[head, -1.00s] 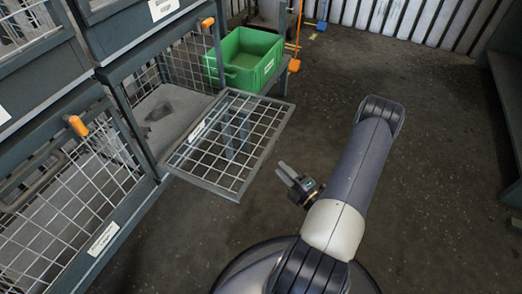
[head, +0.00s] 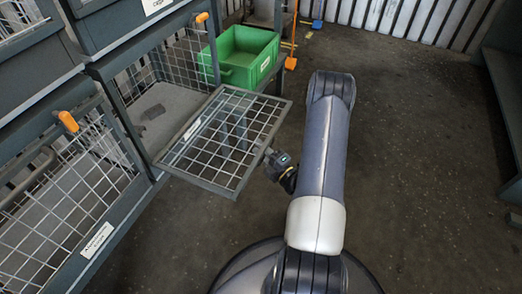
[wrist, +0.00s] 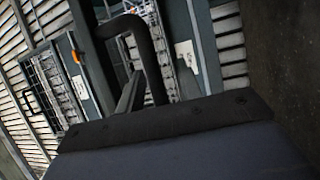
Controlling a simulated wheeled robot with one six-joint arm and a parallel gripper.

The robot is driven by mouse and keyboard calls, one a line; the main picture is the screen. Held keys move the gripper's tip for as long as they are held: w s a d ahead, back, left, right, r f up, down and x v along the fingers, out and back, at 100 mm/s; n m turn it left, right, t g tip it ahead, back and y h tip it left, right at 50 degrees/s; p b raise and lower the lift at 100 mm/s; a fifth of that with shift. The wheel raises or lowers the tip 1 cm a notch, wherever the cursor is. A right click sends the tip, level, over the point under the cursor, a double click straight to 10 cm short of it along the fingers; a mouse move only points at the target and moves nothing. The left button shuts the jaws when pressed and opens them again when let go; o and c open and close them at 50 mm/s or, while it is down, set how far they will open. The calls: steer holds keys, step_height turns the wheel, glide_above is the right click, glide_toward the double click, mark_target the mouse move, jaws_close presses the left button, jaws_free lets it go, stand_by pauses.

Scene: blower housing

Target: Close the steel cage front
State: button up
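The steel cage front (head: 226,140) is a grey-framed wire mesh panel. In the head view it is swung down and sticks out from the open cage (head: 165,108), close to level. My gripper (head: 272,158) is at the panel's outer right edge, close to it or just under it. Its fingertips are mostly hidden by the panel's frame, so I cannot tell whether they touch it or how far apart they are.
A green bin (head: 245,57) stands just behind the panel. An orange latch (head: 202,17) is on the cage post. A neighbouring closed mesh front (head: 75,195) with its own orange latch (head: 67,121) is at the left. The floor to the right is clear.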

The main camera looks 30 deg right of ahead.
steer(key=shift+c, duration=0.2)
jaws_close()
stand_by(0.3)
